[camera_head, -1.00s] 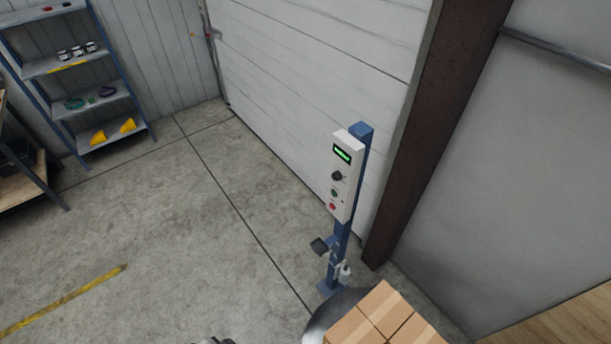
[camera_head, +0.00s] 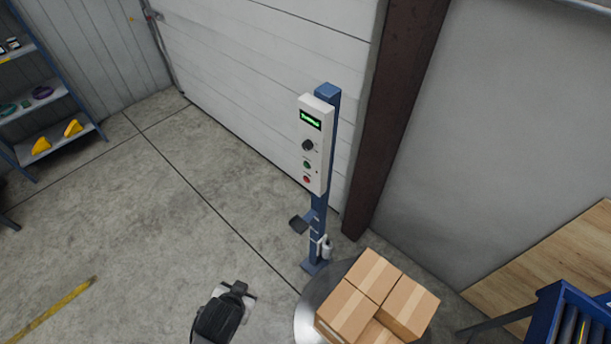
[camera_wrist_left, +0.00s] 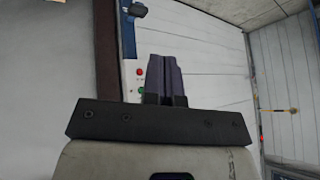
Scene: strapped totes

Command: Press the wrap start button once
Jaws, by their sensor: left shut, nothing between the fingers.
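A white control panel (camera_head: 315,143) is mounted on a blue post (camera_head: 327,91). It carries a green-lit display (camera_head: 311,119), a black knob (camera_head: 308,145), a green button (camera_head: 307,165) and, below that, a red button (camera_head: 306,179). Their labels are too small to read. My left arm shows at the bottom of the head view, short of the panel. In the left wrist view my left gripper (camera_wrist_left: 162,62) is shut and empty. The red button (camera_wrist_left: 139,72) and green button (camera_wrist_left: 141,90) show just left of its fingers there. My right gripper is not in view.
Strapped cardboard boxes (camera_head: 371,274) stand on a round grey turntable (camera_head: 307,318) at the post's foot. A dark pedal-like part (camera_head: 299,224) juts from the post. A blue roller frame (camera_head: 549,310) is at lower right.

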